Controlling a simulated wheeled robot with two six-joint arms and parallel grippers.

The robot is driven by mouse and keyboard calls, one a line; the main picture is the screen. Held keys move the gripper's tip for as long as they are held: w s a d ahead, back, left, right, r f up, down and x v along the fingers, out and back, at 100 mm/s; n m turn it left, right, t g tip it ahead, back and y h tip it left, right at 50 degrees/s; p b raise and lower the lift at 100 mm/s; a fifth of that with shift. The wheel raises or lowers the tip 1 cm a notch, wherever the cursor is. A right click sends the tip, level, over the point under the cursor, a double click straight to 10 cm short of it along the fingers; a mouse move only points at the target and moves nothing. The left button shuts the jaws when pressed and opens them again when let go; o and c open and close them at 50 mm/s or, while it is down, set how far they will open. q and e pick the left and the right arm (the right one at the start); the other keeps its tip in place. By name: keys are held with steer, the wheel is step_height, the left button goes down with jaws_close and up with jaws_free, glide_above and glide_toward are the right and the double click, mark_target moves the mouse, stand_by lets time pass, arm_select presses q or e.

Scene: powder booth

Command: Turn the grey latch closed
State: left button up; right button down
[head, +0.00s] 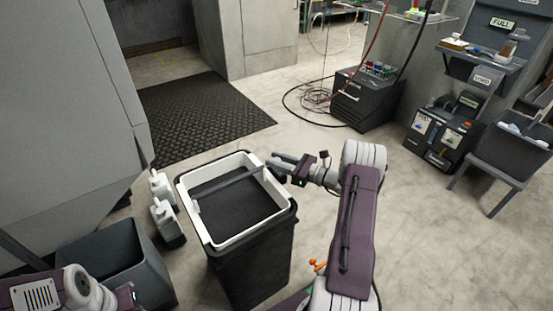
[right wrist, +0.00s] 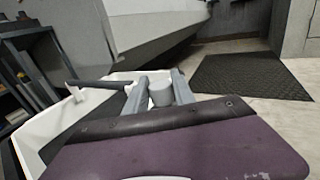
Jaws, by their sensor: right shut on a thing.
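The grey latch shows in the head view as a bar (head: 228,181) lying across the opening of a white-rimmed black bin. In the right wrist view its dark bar (right wrist: 103,85) runs left from a round grey knob (right wrist: 161,93). My right gripper (head: 274,168) reaches over the bin's right rim and is shut on the latch's knob end. In the right wrist view its two fingers (right wrist: 160,88) stand on either side of the knob. The bar's far end lies near the left rim; whether it touches there is unclear. My left gripper is out of view; only part of my left arm shows.
The bin's white rim (head: 255,238) surrounds the latch. White bottles (head: 164,221) stand left of it, and a grey open bin (head: 110,262) is at lower left. A dark mat (head: 205,115) lies behind. The floor to the right is mostly clear.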

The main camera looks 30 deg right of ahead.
steer(key=m+h+p, duration=0.1)
steer(key=m+t+h+p, duration=0.1)
steer(key=h, duration=0.1)
steer(key=shift+a+r+t, duration=0.1)
steer(key=shift+r+t, duration=0.05)
steer(key=shift+t, duration=0.15)
steer(key=shift+m+t+h+p, duration=0.7)
steer(key=shift+m+h, duration=0.7)
steer(key=shift+h, duration=0.8)
steer(key=c, duration=1.3)
jaws_free()
steer(key=shift+c, duration=0.2)
steer(key=shift+s, duration=0.15)
steer(key=s+d+p, duration=0.1)
steer(key=s+p, duration=0.1)
steer(key=s, duration=0.6)
steer(key=shift+s+d, duration=0.2)
steer(key=shift+s, duration=0.2)
